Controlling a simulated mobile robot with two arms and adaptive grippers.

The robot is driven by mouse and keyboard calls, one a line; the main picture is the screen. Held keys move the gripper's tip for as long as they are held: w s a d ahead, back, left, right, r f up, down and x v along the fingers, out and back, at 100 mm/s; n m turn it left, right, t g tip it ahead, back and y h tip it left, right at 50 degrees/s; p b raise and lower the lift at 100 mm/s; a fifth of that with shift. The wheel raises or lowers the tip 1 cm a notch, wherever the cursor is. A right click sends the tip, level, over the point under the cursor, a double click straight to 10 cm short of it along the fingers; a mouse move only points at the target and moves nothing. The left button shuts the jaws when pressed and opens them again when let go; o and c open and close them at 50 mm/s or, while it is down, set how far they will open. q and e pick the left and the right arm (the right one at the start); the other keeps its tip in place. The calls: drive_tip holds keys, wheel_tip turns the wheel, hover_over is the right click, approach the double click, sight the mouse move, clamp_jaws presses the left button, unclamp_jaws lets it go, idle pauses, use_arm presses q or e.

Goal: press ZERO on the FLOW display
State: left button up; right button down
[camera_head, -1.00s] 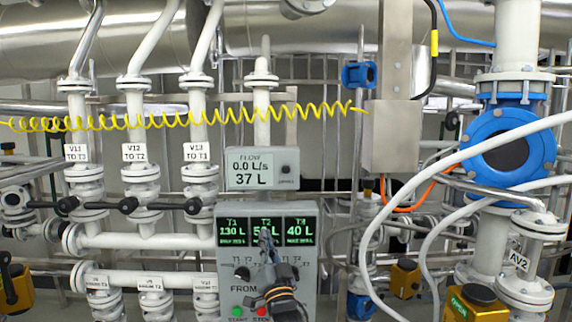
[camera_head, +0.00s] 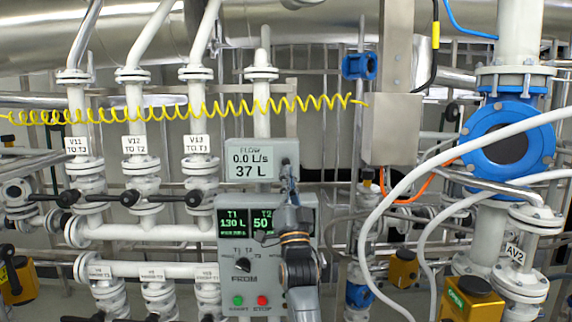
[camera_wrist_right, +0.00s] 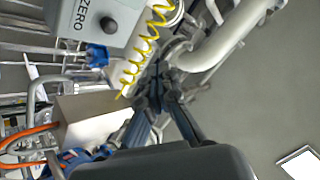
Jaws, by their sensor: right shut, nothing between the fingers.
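The FLOW display (camera_head: 252,163) is a grey box on the pipework, reading 0.0 L/s and 37 L. Its dark ZERO button (camera_head: 286,161) is at the right side of its face. My right gripper (camera_head: 289,172) is shut and empty, with its tips at or just below the button in the head view; its fingers hide the ZERO label there. In the right wrist view, the round button (camera_wrist_right: 108,25) and the ZERO label (camera_wrist_right: 69,45) show at the upper left, apart in the picture from the gripper tips (camera_wrist_right: 158,72). Contact is not visible. My left gripper is not in view.
Below is a grey panel (camera_head: 222,275) with tank readouts, a FROM knob (camera_head: 242,264), a green button (camera_head: 238,300) and a red button (camera_head: 262,300). My right arm covers its right part. A yellow coiled cable (camera_head: 220,109) hangs above the display. White hoses (camera_head: 385,215) run at right.

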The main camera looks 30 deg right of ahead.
sight(286, 162)
drive_tip(key=w+d+b, duration=0.2)
drive_tip(key=w+d, duration=0.2)
drive_tip(key=w, duration=0.2)
drive_tip(key=shift+w, duration=0.35)
drive_tip(key=shift+d, duration=0.1)
idle(1.1)
drive_tip(key=shift+w+d+b, duration=0.15)
drive_tip(key=shift+w+b, duration=0.15)
drive_tip(key=shift+w+d, duration=0.3)
drive_tip(key=shift+w, duration=0.1)
idle(0.8)
drive_tip(key=shift+s+a, duration=0.5)
drive_tip(key=shift+s, duration=0.25)
